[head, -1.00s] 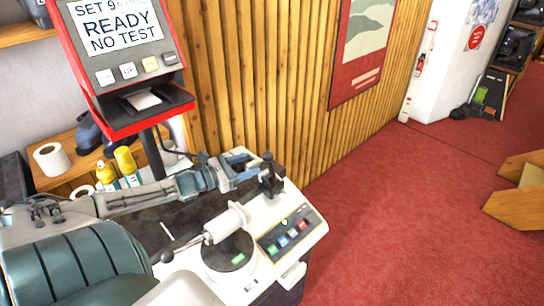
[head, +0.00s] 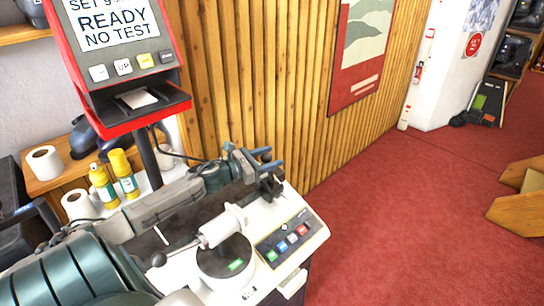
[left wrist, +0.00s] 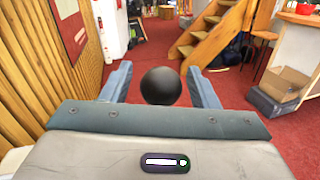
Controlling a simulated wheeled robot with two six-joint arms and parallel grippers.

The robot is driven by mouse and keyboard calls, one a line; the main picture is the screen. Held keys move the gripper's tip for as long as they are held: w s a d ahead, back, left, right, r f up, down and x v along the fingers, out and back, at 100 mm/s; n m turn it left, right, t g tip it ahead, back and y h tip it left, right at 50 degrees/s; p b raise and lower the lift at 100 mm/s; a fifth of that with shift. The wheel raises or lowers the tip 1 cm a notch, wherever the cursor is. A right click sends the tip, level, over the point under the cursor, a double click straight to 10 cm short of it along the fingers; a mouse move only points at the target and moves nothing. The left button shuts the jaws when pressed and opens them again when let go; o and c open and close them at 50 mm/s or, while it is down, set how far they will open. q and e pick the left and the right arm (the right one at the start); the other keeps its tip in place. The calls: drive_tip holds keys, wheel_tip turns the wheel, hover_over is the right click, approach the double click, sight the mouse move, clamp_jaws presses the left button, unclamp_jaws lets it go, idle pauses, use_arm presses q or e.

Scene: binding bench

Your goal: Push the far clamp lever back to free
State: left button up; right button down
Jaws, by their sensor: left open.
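The far clamp lever (head: 271,187) is a dark upright piece at the back of the white binding machine (head: 312,240). My left gripper (head: 270,158) reaches to it from the left, open, with its blue-grey fingers at the lever's top. In the left wrist view a round black knob (left wrist: 160,86) sits between the two open fingers, with a gap on both sides. My right gripper is not in view.
A second lever with a black ball (head: 159,259) lies on the machine's near side, beside a white cylinder (head: 222,226). A button panel (head: 287,241) is to the right. A red display (head: 125,50) reads READY, NO TEST. Yellow bottles (head: 122,172) stand behind my left arm.

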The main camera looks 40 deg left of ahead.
use_arm(q)
drive_tip(key=shift+w+d, duration=0.2)
drive_tip(key=shift+w, duration=0.3)
clamp_jaws()
drive_tip(key=shift+a, duration=0.1)
